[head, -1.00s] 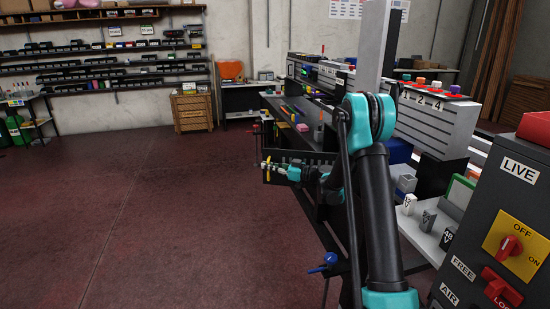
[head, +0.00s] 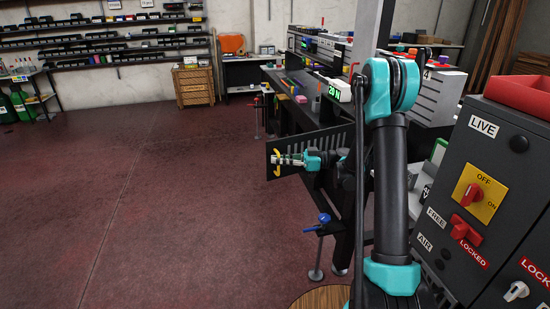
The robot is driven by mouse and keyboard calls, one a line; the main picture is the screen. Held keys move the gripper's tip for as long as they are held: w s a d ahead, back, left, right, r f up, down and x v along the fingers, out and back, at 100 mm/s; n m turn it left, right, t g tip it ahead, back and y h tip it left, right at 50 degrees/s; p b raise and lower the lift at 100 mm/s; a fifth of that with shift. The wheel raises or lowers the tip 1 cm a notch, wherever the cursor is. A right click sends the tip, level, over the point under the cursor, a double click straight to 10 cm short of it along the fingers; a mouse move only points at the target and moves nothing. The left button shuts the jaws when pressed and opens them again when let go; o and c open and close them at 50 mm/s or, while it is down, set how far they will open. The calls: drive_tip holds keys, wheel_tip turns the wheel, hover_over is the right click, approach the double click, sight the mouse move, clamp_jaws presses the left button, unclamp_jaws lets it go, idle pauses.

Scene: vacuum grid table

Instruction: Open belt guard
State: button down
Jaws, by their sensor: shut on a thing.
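The belt guard (head: 318,142) is a dark slatted panel that sticks out from the front side of the long dark bench, over the floor. A yellow handle (head: 276,152) is at its left end. My gripper (head: 281,160) is at the handle and shut on it, with the fingers pointing left across the panel. My teal and black arm hides the panel's right part and where it joins the bench.
A control cabinet (head: 505,150) with red switches stands close on the right. A blue-handled clamp or valve (head: 323,222) juts from the bench's near leg. The red-brown floor (head: 170,210) on the left is clear. A wooden drawer unit (head: 193,84) stands at the back.

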drive_tip(key=shift+s+d, duration=0.1)
drive_tip(key=shift+d, duration=0.1)
drive_tip(key=c, duration=1.9)
unclamp_jaws()
drive_tip(key=d, duration=1.2)
drive_tip(key=shift+w, duration=0.3)
